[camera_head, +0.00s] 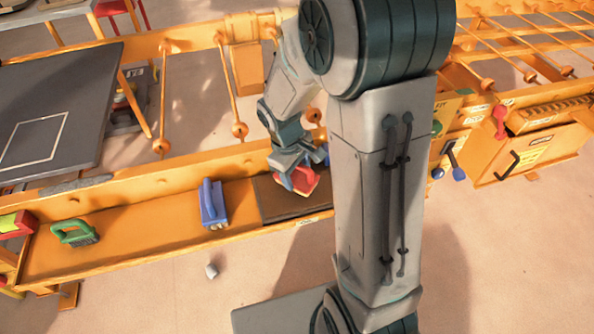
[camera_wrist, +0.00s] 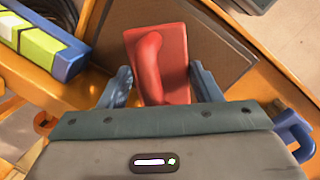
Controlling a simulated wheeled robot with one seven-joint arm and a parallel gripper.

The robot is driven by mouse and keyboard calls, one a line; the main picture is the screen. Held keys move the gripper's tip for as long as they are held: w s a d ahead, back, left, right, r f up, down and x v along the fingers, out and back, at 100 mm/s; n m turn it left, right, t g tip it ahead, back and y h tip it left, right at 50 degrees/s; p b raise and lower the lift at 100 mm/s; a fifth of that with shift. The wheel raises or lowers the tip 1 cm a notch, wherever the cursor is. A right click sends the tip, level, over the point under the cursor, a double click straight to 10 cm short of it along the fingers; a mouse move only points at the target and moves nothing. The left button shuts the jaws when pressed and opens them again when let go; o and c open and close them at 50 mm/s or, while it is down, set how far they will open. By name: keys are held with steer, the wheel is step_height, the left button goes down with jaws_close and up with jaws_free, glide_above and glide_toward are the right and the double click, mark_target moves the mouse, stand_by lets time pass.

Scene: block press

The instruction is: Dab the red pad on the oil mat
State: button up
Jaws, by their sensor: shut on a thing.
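The red pad (camera_head: 304,180) has a raised red handle and is held in my gripper (camera_head: 290,162). In the wrist view the red pad (camera_wrist: 176,50) sits between the two blue-grey fingers of my gripper (camera_wrist: 160,88). The oil mat (camera_head: 270,208) is a dark brown rectangle on the orange bench shelf. It also shows behind the pad in the wrist view (camera_wrist: 215,50). The pad is over the mat; whether it touches is hard to tell. My arm hides the right end of the mat in the head view.
A blue-handled tool (camera_head: 212,204) stands on the shelf just left of the mat. A green-handled brush (camera_head: 75,233) is further left. A dark board with a white square outline (camera_head: 75,90) lies at upper left. The shelf between the brush and blue tool is clear.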

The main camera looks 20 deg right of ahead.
steer(key=shift+r+p, duration=1.7)
steer(key=shift+r, duration=0.65)
steer(key=shift+f, duration=0.1)
